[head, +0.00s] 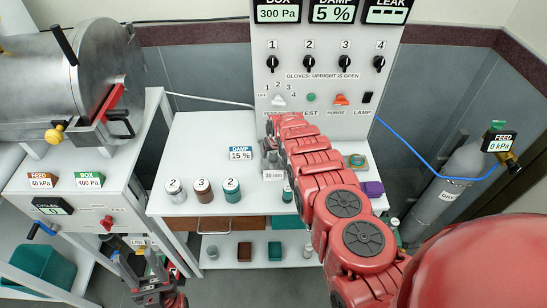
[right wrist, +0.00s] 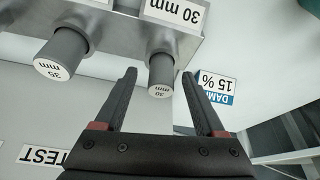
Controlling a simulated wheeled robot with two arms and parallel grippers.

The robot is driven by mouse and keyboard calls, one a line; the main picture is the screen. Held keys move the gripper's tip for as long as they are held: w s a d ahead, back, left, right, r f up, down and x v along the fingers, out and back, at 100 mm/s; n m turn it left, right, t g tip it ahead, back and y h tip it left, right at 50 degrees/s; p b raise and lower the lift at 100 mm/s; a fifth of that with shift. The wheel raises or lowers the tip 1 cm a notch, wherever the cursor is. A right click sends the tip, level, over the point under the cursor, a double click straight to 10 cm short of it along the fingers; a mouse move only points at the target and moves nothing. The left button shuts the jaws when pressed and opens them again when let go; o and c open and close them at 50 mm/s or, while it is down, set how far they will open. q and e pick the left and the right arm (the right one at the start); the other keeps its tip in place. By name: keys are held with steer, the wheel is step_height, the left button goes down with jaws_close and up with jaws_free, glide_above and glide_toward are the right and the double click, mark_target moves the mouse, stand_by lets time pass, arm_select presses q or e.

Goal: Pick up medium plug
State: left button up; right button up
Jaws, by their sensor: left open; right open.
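In the right wrist view, a small grey cylindrical plug (right wrist: 161,72) marked 30 mm sticks out of a metal rack, between my right gripper's fingertips as seen from the camera. My right gripper (right wrist: 159,77) is open, with one finger on each side of the plug's line; I cannot tell whether either touches it. A larger grey plug (right wrist: 66,50) marked 35 mm sits to its left, outside the fingers. In the head view my right arm covers the rack area and its gripper is hidden. My left gripper (head: 138,264) hangs open and empty low at the left.
The metal rack (right wrist: 120,25) carries a 30 mm label (right wrist: 178,10). Three jars, one being a brown jar (head: 203,190), stand on the white table (head: 195,140). A DAMP 15 % sign (head: 240,153) stands close to my right arm. A purple block (head: 372,188) lies right of it.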

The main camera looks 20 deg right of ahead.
steer(key=shift+a+f, duration=0.1)
steer(key=shift+f, duration=0.15)
jaws_close()
stand_by(0.3)
